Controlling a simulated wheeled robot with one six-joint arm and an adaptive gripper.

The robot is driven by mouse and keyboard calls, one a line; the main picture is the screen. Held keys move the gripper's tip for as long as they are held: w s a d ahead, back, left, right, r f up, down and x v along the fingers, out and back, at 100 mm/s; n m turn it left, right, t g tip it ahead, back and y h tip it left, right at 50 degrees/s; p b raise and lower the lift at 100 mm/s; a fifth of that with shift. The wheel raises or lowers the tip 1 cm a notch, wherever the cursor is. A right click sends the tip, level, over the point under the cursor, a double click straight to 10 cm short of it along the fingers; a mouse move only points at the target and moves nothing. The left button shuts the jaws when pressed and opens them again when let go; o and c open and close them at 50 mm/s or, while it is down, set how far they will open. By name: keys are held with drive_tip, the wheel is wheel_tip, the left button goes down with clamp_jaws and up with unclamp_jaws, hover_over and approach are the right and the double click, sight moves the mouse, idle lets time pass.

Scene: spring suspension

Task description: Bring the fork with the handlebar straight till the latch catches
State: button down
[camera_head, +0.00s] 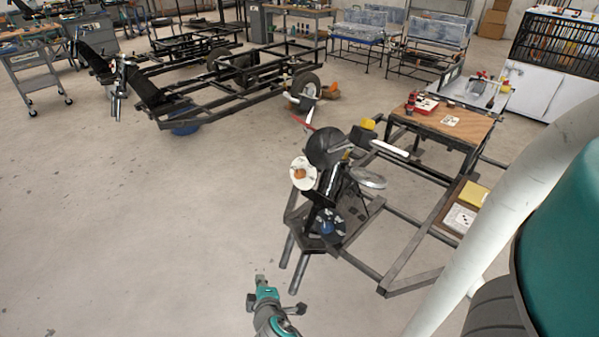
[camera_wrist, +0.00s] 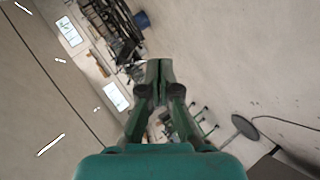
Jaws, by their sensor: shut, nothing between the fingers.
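The fork assembly (camera_head: 322,192) stands at the front end of a dark tube frame in the middle of the head view, with a dark round cover and a white disc (camera_head: 303,173) on its side. The handlebar has a white grip (camera_head: 390,150) on the right and another light grip (camera_head: 302,102) at the upper left; it looks turned askew to the frame. I cannot make out the latch. My gripper (camera_head: 261,279) is low in the head view, in front of the frame and apart from it. In the wrist view its fingers (camera_wrist: 160,72) are together, with nothing between them.
The tube frame (camera_head: 408,252) extends right, with a wooden-topped table (camera_head: 448,122) behind it. A second vehicle frame (camera_head: 225,80) stands farther back. A grey cart (camera_head: 35,75) is at far left. The floor left of the fork is clear. The wrist view is steeply tilted.

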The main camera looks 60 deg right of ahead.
drive_tip(key=w+d+r+m+g+h, duration=0.3)
drive_tip(key=w+d+r+g+h, duration=0.35)
drive_tip(key=d+r, duration=0.8)
drive_tip(key=w+d+r+m+g+y, duration=0.1)
drive_tip(key=d+r+m+g, duration=0.2)
drive_tip(key=r, duration=0.7)
drive_tip(key=w+d+r+m+g+y, duration=0.1)
drive_tip(key=d+r+m+g+y, duration=0.3)
drive_tip(key=r, duration=0.7)
drive_tip(key=s+d+f+g+h, duration=0.1)
drive_tip(key=s+d+f+h, duration=0.1)
drive_tip(key=s, duration=0.5)
drive_tip(key=shift+d+f+n, duration=0.3)
drive_tip(key=shift+d+f, duration=0.3)
drive_tip(key=shift+d, duration=0.15)
drive_tip(key=shift+s, duration=0.1)
